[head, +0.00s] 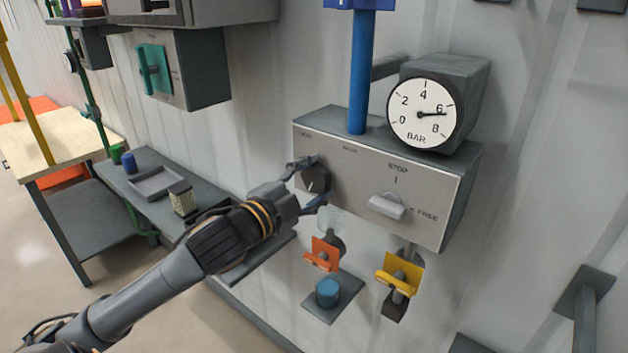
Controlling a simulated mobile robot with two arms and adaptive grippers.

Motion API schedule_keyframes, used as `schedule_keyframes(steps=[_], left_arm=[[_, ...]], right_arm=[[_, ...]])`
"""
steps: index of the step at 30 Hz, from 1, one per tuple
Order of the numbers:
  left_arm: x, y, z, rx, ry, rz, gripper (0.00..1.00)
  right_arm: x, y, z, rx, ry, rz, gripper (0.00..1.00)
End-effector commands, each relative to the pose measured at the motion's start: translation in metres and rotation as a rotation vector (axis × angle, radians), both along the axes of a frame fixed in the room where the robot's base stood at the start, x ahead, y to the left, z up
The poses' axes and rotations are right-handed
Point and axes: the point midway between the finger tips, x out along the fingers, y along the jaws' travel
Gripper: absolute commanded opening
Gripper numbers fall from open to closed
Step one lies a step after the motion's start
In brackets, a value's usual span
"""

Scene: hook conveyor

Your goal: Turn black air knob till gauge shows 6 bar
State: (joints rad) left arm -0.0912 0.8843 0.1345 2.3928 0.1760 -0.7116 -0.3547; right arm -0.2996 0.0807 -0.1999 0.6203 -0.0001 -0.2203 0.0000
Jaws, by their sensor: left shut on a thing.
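The round white gauge (413,133), marked BAR, stands on top of the panel. Its needle points right, just below the numeral 6, slightly towards the 8. My right gripper is not in view.
A white lever (387,206) sits on the panel beside STOP and FREE labels. A long grey shelf (205,200) runs left behind my arm.

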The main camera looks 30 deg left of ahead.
Motion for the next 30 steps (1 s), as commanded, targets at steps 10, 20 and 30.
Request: schedule_keyframes(steps=[10, 20, 30], left_arm=[[0.0002, 0.0014, 0.0050, -0.018, -0.011, 0.003, 0.26], [0.0002, 0.0011, 0.0043, -0.017, -0.009, 0.002, 0.80], [0.0001, 0.0005, 0.0047, -0.017, -0.004, 0.000, 0.80]], right_arm=[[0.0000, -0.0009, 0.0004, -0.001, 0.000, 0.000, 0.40], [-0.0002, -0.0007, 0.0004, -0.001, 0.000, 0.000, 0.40], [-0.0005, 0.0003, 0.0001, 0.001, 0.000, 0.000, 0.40]])
